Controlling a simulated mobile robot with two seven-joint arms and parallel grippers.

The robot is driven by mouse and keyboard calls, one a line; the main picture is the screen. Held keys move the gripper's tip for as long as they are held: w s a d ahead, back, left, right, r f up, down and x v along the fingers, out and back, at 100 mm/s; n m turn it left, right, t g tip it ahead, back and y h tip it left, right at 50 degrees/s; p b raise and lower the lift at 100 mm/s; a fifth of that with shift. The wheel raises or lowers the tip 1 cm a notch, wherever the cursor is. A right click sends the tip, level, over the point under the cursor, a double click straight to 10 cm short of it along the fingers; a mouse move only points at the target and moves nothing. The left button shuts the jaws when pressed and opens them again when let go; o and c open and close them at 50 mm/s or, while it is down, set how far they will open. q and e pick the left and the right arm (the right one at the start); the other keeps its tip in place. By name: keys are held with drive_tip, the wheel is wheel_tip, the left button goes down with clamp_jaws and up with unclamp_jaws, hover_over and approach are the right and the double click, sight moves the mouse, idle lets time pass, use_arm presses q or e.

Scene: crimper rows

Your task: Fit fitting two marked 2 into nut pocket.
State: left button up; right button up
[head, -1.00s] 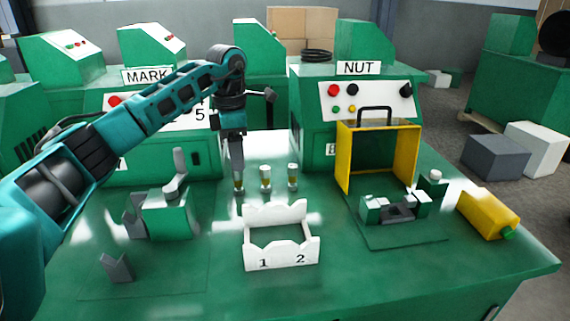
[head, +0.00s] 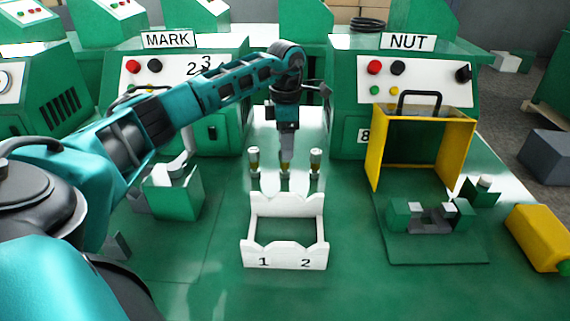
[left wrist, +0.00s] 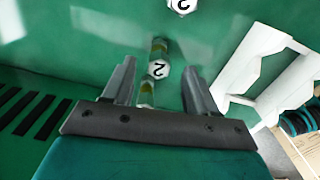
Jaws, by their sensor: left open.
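Small fittings with amber bodies and pale caps stand in a row; the left one (head: 254,160) and right one (head: 316,162) show in the head view. My left gripper (head: 285,168) points down, open, at the middle fitting, which it mostly hides. In the left wrist view, a fitting marked 2 (left wrist: 158,69) lies between the spread fingers (left wrist: 158,88); contact cannot be told. Another marked cap (left wrist: 183,5) is cut off at the top edge. The nut pocket appears to be the grey-jawed green block (head: 433,217) before the NUT machine. My right gripper is not in view.
A white rack (head: 285,258) marked 1 and 2 stands in front of the fittings. A yellow open guard frame (head: 373,150) stands behind the nut block. A yellow bottle-shaped object (head: 537,238) lies at the right. A green block fixture (head: 175,198) stands at the left.

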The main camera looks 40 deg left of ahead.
sight(285, 163)
use_arm(q)
wheel_tip(285, 163, down, 5)
drive_tip(key=shift+a+f+b, duration=0.1)
drive_tip(key=shift+f+b, duration=0.1)
drive_tip(key=shift+b, duration=0.1)
drive_tip(key=shift+r, duration=0.1)
clamp_jaws()
idle(0.4)
